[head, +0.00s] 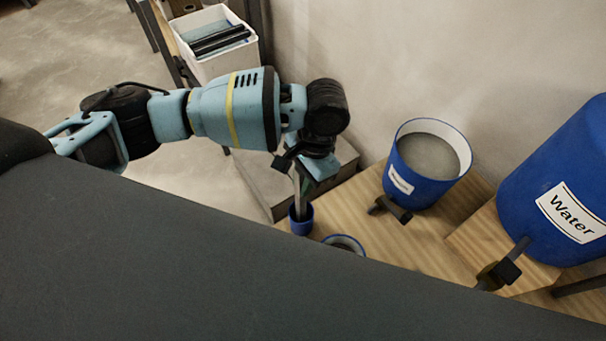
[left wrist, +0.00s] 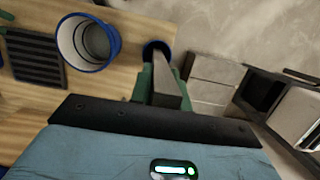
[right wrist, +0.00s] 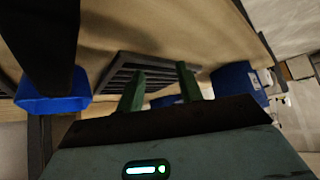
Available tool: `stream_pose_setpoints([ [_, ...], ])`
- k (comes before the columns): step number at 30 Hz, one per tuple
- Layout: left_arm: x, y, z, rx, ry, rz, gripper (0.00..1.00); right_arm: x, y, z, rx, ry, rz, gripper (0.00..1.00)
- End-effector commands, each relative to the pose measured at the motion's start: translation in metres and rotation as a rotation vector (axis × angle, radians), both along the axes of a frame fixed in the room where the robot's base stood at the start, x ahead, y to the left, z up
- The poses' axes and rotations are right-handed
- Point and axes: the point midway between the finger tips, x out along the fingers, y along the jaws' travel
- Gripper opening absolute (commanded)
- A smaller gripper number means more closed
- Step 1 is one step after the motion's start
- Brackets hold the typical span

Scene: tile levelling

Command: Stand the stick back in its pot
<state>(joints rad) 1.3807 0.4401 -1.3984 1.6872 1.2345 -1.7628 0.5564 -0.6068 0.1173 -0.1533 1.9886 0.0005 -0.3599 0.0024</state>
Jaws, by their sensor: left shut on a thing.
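The stick (head: 300,188) is a grey bar, close to upright. It also shows in the left wrist view (left wrist: 167,88) between my left gripper's green fingers. My left gripper (head: 307,178) is shut on it above the small blue pot (head: 301,224). The pot's dark mouth shows in the left wrist view (left wrist: 155,46), and the stick's far end overlaps it. The lower end appears at or inside the pot's mouth; how deep is hidden. My right gripper (right wrist: 160,88) has its green fingers apart with nothing between them. It is not in the head view.
A blue container with a white inside and label (head: 426,170) stands right of the pot. Another round blue vessel (head: 344,243) is nearer. A large Water barrel (head: 560,190) is at right. A dark slatted grate (left wrist: 34,57) lies on the wooden top. A white bin (head: 216,42) stands behind.

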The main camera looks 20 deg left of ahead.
Motion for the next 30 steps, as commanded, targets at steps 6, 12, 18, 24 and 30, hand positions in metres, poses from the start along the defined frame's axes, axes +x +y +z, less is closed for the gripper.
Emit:
stream_pose_setpoints([
  [6,0.0,0.0,-0.001,-0.001,-0.001,0.0,0.0,0.0,0.001,0.0,0.003,0.001,-0.003,0.36],
  [12,0.0,0.0,-0.001,-0.001,-0.001,0.0,0.28,0.0,0.002,0.0,0.005,0.0,-0.008,0.36],
  [18,0.0,0.0,-0.001,-0.001,-0.001,0.0,0.43,0.0,0.002,0.0,0.005,0.0,-0.008,0.36],
  [24,0.0,0.0,0.0,-0.001,-0.001,0.0,0.43,0.001,0.002,0.0,0.004,0.0,-0.007,0.36],
  [30,0.004,-0.004,0.021,-0.002,-0.005,0.0,0.43,0.003,0.001,0.004,0.004,-0.008,-0.005,0.36],
])
